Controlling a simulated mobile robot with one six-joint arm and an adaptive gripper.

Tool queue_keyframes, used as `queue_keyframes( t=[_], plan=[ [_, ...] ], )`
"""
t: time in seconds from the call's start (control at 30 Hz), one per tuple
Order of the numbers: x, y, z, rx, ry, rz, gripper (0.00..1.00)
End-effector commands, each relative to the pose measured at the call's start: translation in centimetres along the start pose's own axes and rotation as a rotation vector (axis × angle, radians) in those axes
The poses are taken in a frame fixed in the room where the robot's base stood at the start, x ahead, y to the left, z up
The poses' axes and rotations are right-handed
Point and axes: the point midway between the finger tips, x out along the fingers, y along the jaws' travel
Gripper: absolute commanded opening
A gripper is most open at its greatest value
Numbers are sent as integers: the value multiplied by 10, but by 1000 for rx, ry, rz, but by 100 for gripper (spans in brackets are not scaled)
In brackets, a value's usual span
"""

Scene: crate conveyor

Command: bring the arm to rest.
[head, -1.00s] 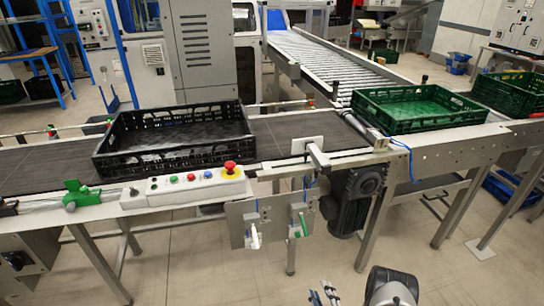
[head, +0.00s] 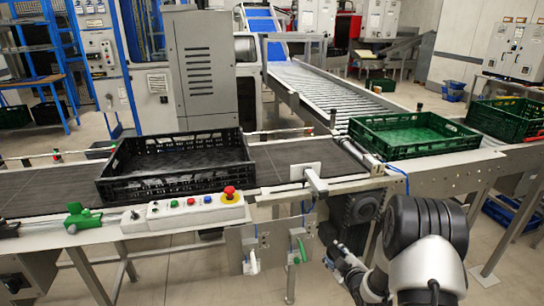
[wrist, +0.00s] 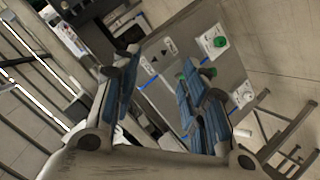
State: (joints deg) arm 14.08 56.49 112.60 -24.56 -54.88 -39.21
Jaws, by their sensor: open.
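My gripper (head: 343,258) is at the lower right of the head view, in front of the conveyor frame and below belt level. In the wrist view its two blue-padded fingers (wrist: 168,100) stand well apart with nothing between them. Beyond them is a grey panel (wrist: 190,60) with a green knob. My arm is folded up at the lower right of the head view, hiding part of the conveyor's legs.
A black crate (head: 108,181) sits on the dark belt (head: 50,194). Green crates (head: 425,150) stand on the right. The control box with a red emergency button (head: 230,193) is on the conveyor's near edge. Floor (head: 190,272) in front is clear.

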Motion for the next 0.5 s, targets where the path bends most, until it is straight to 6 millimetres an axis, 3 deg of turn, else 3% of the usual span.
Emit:
queue_keyframes(
  t=[0.03,0.2,0.37,0.5],
  plan=[
    [-10,19,-19,13,-28,0,40],
    [-56,60,-60,102,-158,-19,40],
    [-116,82,-93,210,-274,-29,40],
    [-178,87,-118,318,-367,-38,40]
  ],
)
